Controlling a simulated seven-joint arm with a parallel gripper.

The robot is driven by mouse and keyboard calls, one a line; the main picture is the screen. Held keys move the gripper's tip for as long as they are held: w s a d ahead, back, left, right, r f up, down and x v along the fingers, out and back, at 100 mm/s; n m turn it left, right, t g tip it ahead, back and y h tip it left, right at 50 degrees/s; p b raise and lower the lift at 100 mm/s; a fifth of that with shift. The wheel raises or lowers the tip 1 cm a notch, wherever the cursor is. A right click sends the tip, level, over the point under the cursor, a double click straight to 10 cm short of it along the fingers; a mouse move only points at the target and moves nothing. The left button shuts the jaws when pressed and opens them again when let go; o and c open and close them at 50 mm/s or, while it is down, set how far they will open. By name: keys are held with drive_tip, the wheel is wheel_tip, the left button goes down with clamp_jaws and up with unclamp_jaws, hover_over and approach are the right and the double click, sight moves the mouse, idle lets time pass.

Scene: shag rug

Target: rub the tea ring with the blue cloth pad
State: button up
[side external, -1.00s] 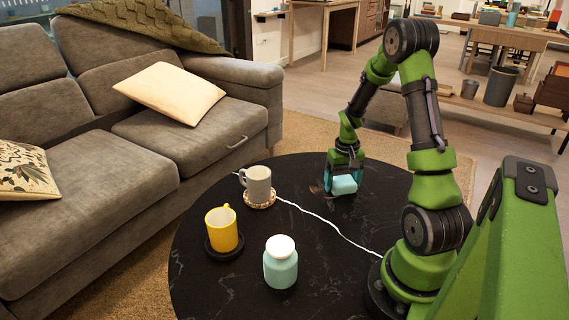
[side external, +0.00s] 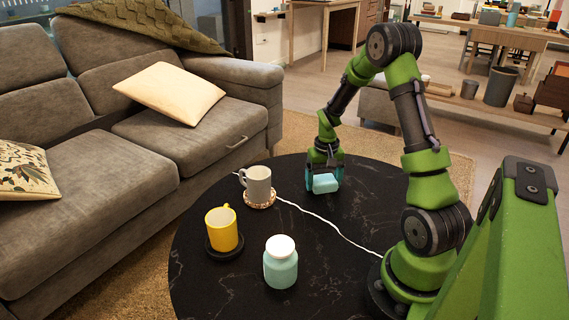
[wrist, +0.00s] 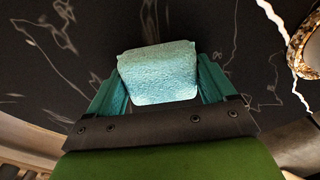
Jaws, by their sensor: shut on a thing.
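The light blue cloth pad (side external: 325,183) is between the fingers of my gripper (side external: 324,176), low at the far side of the black round table (side external: 335,260). In the wrist view my gripper (wrist: 158,84) is shut on the pad (wrist: 157,72), one teal finger on each side. The pad is on or very close to the tabletop; I cannot tell whether it touches. The tea ring does not show in either current view; the pad and gripper may hide it.
A grey mug (side external: 258,182) stands on a beaded coaster (side external: 260,202) left of the gripper. A yellow mug (side external: 221,230) on a dark coaster (side external: 212,249) and a mint jar (side external: 281,265) stand nearer. The table's right half is mostly clear.

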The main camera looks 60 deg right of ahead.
sight(342, 195)
drive_tip(key=shift+w, duration=2)
drive_tip(key=shift+s, duration=5.05)
wheel_tip(342, 195, up, 8)
drive_tip(key=shift+w, duration=0.15)
